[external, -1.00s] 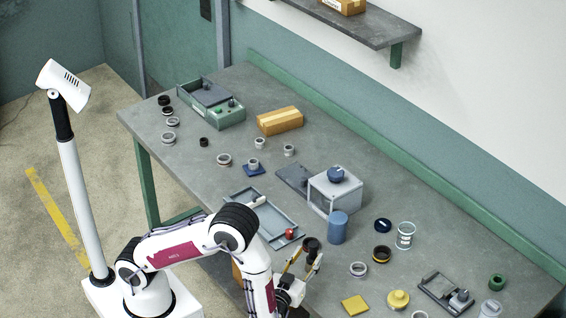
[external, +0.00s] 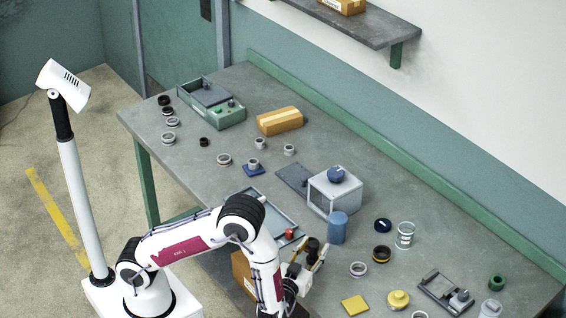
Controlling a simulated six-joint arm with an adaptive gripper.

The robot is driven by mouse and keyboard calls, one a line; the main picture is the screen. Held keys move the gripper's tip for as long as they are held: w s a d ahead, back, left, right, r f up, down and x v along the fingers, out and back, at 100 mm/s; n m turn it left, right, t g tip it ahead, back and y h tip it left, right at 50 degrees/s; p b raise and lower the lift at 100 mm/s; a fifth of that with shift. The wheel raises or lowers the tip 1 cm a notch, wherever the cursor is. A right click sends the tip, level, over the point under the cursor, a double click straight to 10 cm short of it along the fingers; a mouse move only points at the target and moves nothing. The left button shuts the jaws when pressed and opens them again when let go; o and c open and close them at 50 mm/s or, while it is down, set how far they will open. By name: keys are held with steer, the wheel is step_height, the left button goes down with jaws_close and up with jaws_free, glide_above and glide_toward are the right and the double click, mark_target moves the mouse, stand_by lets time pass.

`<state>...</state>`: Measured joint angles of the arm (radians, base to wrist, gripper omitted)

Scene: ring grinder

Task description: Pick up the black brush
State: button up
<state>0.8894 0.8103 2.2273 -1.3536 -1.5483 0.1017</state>
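My gripper (external: 311,254) is low over the front of the bench, right of the grey tray. Its two fingers stand apart, so it looks open. A small dark upright object (external: 313,243), which may be the black brush, shows between and just beyond the fingers. I cannot tell whether the fingers touch it. Its lower part is hidden by the gripper, and its shape is too small to make out bristles.
A grey tray (external: 272,213) with a small red-topped piece (external: 290,234) lies left of my gripper. A blue cylinder (external: 338,228) stands close behind right.

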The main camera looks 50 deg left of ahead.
jaws_close()
steer(key=shift+r, duration=0.2)
steer(key=shift+r, duration=4.8)
